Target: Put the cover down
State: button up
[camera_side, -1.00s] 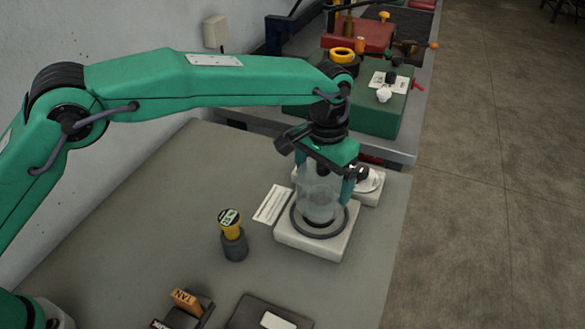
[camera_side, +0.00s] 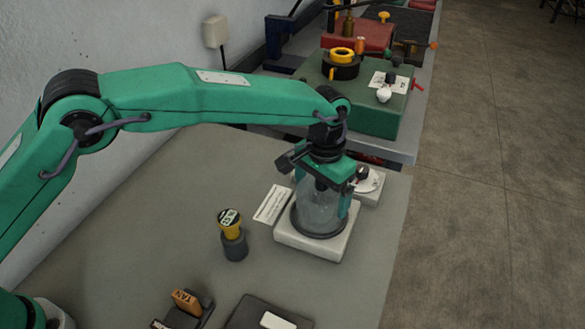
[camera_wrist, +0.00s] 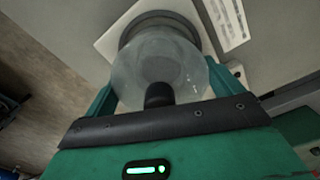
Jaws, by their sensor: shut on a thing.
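The cover is a clear, bell-shaped glass (camera_side: 317,212) with a dark knob on top. It stands upright with its lower rim at the dark ring on a white square base (camera_side: 290,238); whether it fully touches the ring is hard to tell. My gripper (camera_side: 324,195) is above and around the cover, pointing down, with its green fingers shut on it from both sides. In the wrist view the cover (camera_wrist: 158,68) sits between the fingers, with the base (camera_wrist: 108,42) and dark ring beyond it.
A white unit with a dial (camera_side: 369,188) stands close behind the base. A printed card (camera_side: 272,205) lies to its left. A yellow-topped stamp (camera_side: 232,235) stands further left. A green box (camera_side: 370,115) is at the back. Grey tabletop is clear between wall and card.

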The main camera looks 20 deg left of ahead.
jog(key=shift+f, duration=0.1)
jog(key=o, duration=0.7)
notch_tip(320, 180, up, 12)
jog(key=shift+r, duration=0.15)
dwell(0.4)
